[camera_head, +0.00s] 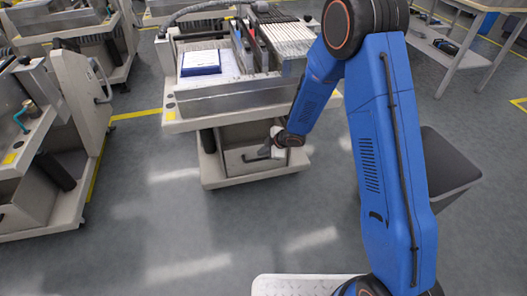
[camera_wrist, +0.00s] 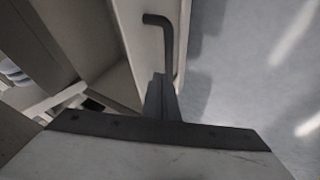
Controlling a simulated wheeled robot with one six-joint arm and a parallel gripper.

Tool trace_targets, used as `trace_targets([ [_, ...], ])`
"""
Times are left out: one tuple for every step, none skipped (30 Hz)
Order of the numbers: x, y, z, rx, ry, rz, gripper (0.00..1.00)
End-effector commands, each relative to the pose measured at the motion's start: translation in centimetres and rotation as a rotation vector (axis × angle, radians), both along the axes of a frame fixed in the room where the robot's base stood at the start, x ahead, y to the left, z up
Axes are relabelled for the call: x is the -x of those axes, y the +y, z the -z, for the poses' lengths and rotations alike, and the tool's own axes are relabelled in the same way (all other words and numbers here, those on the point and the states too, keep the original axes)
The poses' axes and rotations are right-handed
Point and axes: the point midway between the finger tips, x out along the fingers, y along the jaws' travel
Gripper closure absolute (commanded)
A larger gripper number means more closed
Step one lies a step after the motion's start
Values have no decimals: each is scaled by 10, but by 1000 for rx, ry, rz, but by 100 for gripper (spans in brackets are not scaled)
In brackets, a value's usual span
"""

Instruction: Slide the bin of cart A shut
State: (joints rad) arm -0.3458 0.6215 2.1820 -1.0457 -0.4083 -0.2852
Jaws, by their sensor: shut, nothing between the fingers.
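The centre cart (camera_head: 222,101) has a bin (camera_head: 236,163) low in its frame; no label shows which cart is A. In the wrist view the bin's pale front panel (camera_wrist: 142,38) carries a dark bent bar handle (camera_wrist: 167,38). Some hollow space shows behind the panel, but how far out the bin stands is hard to tell. My gripper (camera_head: 264,153) is at the bin front. In the wrist view its fingers (camera_wrist: 160,92) are shut and empty, close to the handle's lower end; I cannot tell whether they touch it.
Another cart (camera_head: 70,95) stands at the left, with a clear floor gap between. A table (camera_head: 470,8) is at the back right. The floor in front of the centre cart is clear.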

Motion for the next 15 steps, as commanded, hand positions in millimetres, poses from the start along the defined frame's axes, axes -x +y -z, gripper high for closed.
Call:
trace_targets([
  [2, -3, -6, 0, -2, 1, 100],
  [3, -5, -8, 0, -2, 1, 100],
  [4, -7, -11, 0, -1, 0, 100],
  [5, -8, -14, 0, -1, 0, 100],
  [7, -10, -16, 0, -1, 0, 100],
  [8, -12, -20, 0, -1, 0, 100],
  [10, -14, -23, 0, -1, 0, 100],
  [11, -16, -26, 0, 0, -1, 100],
  [13, -18, -29, 0, 0, -1, 100],
  [14, -20, -33, 0, 0, -1, 100],
  [16, -23, -36, 1, -1, 0, 100],
  [18, -26, -41, 1, -1, 0, 100],
  [19, -28, -45, 1, -1, 1, 100],
  [21, -30, -49, 1, -1, 0, 100],
  [23, -33, -53, 1, -1, 1, 100],
])
